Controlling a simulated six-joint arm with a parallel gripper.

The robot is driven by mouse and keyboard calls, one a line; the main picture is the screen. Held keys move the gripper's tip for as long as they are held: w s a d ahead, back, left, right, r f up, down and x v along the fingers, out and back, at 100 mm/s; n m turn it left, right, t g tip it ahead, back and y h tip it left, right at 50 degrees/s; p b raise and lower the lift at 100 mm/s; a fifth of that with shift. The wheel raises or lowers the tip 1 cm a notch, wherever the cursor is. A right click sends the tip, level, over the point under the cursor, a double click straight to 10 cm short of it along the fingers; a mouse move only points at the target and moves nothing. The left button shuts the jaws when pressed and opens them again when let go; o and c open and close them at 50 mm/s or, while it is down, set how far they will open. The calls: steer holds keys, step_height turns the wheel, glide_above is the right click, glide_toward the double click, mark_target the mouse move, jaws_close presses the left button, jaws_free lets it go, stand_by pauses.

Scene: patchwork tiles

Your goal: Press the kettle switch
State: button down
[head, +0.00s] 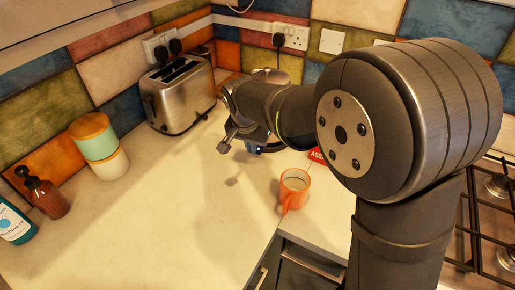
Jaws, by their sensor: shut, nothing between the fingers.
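My gripper (225,146) hangs over the counter in front of the toaster, pointing down and to the left, with its fingers closed and nothing held. The kettle is mostly hidden behind my arm. A dark, rounded part low behind the arm, with a small bluish patch, looks like the kettle's base (268,147). The switch cannot be made out. I cannot tell whether the gripper touches the kettle; the visible tip is left of that dark part.
A steel toaster (178,94) stands behind and left. An orange mug (294,190) stands near the counter's front edge. A gas hob (490,225) is at right. The left-middle counter (160,220) is clear.

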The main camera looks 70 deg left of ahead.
steer(key=v, duration=1.4)
steer(key=shift+d+r, duration=0.15)
steer(key=shift+r, duration=0.2)
steer(key=shift+s, duration=0.15)
steer(key=x, duration=1.4)
steer(key=shift+f, duration=0.15)
steer(key=shift+w+a+r, duration=0.9)
steer(key=shift+w+a, duration=0.05)
steer(key=shift+a, duration=0.25)
steer(key=shift+f, duration=0.1)
